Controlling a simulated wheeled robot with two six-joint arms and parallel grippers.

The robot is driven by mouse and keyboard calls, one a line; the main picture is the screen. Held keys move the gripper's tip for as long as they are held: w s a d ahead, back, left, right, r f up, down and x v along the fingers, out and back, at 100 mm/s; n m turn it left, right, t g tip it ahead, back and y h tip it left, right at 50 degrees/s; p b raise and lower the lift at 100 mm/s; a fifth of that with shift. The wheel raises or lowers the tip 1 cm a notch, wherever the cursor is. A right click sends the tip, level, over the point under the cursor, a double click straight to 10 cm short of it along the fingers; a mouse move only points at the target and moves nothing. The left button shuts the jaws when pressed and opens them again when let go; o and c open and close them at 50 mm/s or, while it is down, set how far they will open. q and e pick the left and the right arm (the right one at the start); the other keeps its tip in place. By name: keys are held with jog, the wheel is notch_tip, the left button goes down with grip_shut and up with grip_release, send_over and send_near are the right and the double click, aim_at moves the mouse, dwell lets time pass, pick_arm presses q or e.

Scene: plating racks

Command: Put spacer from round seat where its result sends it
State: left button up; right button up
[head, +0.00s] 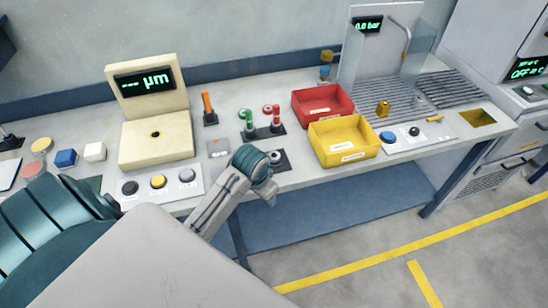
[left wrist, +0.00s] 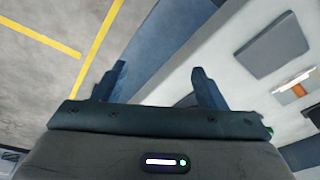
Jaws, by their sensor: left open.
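A dark plate with a round metallic piece (head: 277,157) lies near the bench's front edge in the head view. It looks like the round seat, partly behind my left gripper; I cannot tell whether the piece is the spacer. My left gripper (head: 268,190) is at the bench's front edge, just in front of that plate. In the left wrist view my left gripper (left wrist: 160,85) has its two fingers wide apart with nothing between them. A cream gauge (head: 155,145) with a µm display stands on the left. A red bin (head: 302,119) and a yellow bin (head: 375,153) stand right of the seat.
A button panel (head: 162,183) lies before the gauge. Posts with green and red parts (head: 263,133) and an orange post (head: 208,105) stand behind the seat. A slatted rack (head: 447,88) and clear shield are at right. Yellow-lined floor (head: 380,260) lies in front.

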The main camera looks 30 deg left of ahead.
pick_arm(q)
jog(key=w+a+r, duration=0.4)
jog(key=w+r, duration=0.1)
jog(key=w, duration=0.6)
jog(key=g, duration=0.1)
send_near(274, 153)
notch_tip(274, 153, down, 3)
jog(key=shift+w+d+f+h+p, duration=0.15)
jog(key=shift+h+p, duration=0.15)
jog(key=shift+p, duration=0.6)
notch_tip(274, 153, down, 5)
jog(key=p, duration=0.3)
jog(key=shift+f, duration=0.2)
jog(key=shift+c, duration=0.5)
